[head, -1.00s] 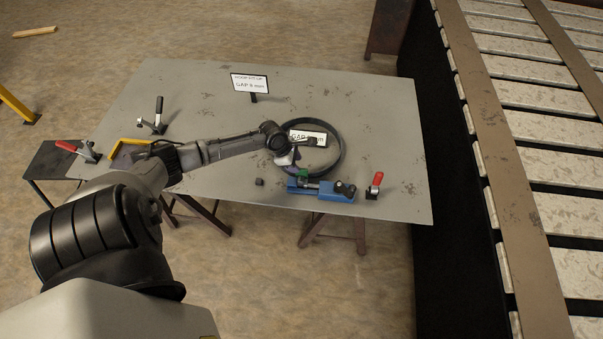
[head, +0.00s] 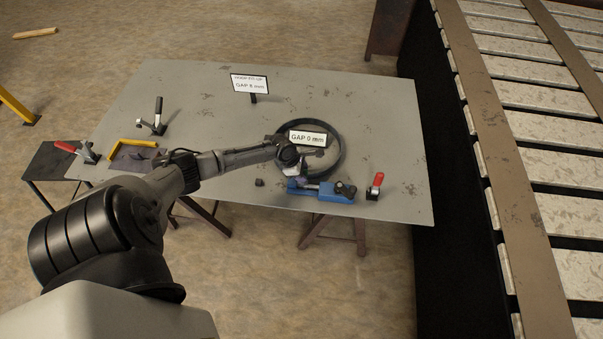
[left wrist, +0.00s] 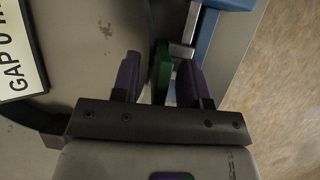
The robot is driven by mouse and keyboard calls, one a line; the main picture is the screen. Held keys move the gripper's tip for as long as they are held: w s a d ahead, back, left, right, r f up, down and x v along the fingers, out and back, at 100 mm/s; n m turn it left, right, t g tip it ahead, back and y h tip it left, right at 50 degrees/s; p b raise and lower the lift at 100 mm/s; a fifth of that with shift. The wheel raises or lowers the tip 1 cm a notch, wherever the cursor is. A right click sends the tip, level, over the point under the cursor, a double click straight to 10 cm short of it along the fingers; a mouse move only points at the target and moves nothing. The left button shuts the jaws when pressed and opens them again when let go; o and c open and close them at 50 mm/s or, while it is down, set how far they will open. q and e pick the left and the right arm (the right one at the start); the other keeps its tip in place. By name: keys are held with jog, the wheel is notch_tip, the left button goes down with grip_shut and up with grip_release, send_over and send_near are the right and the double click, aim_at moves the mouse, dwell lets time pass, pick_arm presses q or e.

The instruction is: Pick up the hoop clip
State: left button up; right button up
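A green piece (left wrist: 161,75), apparently the hoop clip, stands between the two purple fingers of my left gripper (left wrist: 158,78) in the left wrist view. A gap shows on its left side; the right finger is close beside it, and I cannot tell whether they touch. The fingers are apart, not closed on it. In the head view my left gripper (head: 298,180) is at the near side of the black hoop (head: 338,161), by the blue fixture (head: 328,194), and the green piece is hidden. My right gripper is not in view.
A plate marked GAP (head: 307,138) is at the hoop. A sign (head: 250,84) stands at the back. A red-handled clamp (head: 375,184) stands right of the fixture, a small dark block (head: 259,183) to its left. The table's (head: 385,110) back right is clear.

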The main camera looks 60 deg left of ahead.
pick_arm(q)
grip_shut()
jog(key=shift+r, duration=0.15)
jog(key=shift+r, duration=0.2)
notch_tip(320, 180, up, 3)
jog(key=shift+r+p, duration=0.1)
jog(key=shift+p, duration=0.25)
jog(key=w+d+r, duration=0.3)
jog(key=d+r, duration=0.4)
jog(key=d, duration=0.4)
jog(key=shift+w, duration=0.3)
jog(key=shift+r, duration=0.1)
